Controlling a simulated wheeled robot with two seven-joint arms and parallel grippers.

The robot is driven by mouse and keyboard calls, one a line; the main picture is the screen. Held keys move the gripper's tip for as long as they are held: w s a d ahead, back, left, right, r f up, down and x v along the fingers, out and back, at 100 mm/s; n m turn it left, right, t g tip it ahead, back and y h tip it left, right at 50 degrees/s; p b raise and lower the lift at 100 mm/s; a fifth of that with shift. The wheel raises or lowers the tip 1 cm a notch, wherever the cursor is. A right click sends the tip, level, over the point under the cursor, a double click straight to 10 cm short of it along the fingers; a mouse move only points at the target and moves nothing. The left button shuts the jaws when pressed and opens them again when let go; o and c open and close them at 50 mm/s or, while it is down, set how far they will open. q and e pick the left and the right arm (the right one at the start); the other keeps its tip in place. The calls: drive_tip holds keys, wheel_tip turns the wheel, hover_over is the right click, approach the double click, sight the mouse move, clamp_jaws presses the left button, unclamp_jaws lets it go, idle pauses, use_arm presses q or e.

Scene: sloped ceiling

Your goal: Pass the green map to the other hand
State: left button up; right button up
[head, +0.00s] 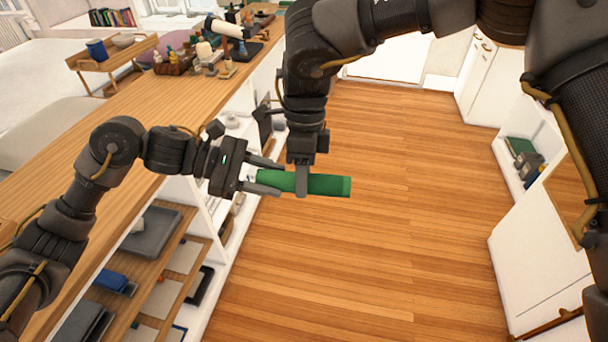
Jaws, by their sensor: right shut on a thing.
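The green map (328,185) is a rolled tube held level in the air over the gap between the counter and the floor. My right gripper (301,180) comes down from above and is shut on the map near its middle. My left gripper (268,176) comes in from the left. Its two fingers are apart, one above and one below the map's left end. I cannot tell whether they touch it. Part of the map is hidden behind the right gripper's fingers.
A long wooden counter (150,110) runs along the left, with open shelves (175,245) under it. Bottles and a wooden tray stand (112,58) are at its far end. White cabinets (540,245) stand at the right. The wooden floor (400,200) between is clear.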

use_arm(q)
drive_tip(key=o, duration=0.4)
